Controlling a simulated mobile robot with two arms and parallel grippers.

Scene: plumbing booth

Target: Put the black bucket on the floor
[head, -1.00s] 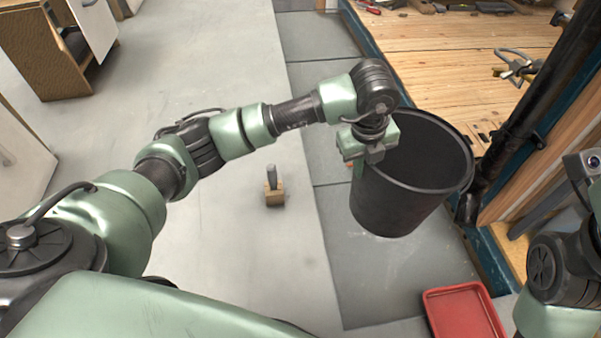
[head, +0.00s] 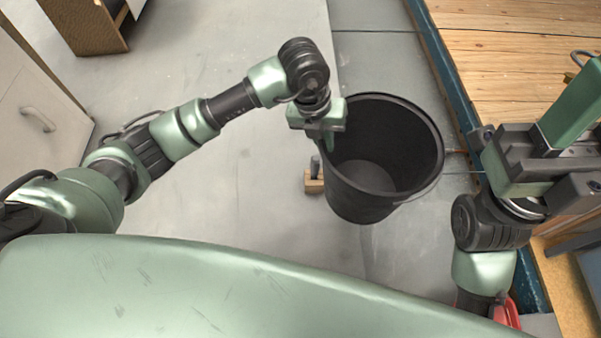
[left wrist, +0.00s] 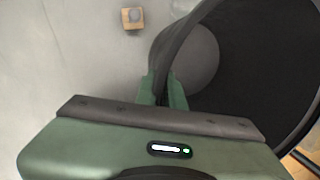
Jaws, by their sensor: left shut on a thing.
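The black bucket (head: 352,204) is roughly upright over the grey floor, its open top facing me, and looks empty. My left gripper (head: 325,138) is shut on the left side of its rim. In the left wrist view, the left gripper's green fingers (left wrist: 163,91) pinch the wall of the bucket (left wrist: 265,85). I cannot tell whether there is a gap under the bucket. My right gripper (head: 535,155) is raised at the right, apart from the bucket; its jaw opening is unclear.
A small wooden block with a grey peg (head: 314,184) stands on the floor just left of the bucket, partly hidden by it. A wooden platform (head: 500,45) with a blue edge is at the right. A red tray (head: 508,313) shows at lower right.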

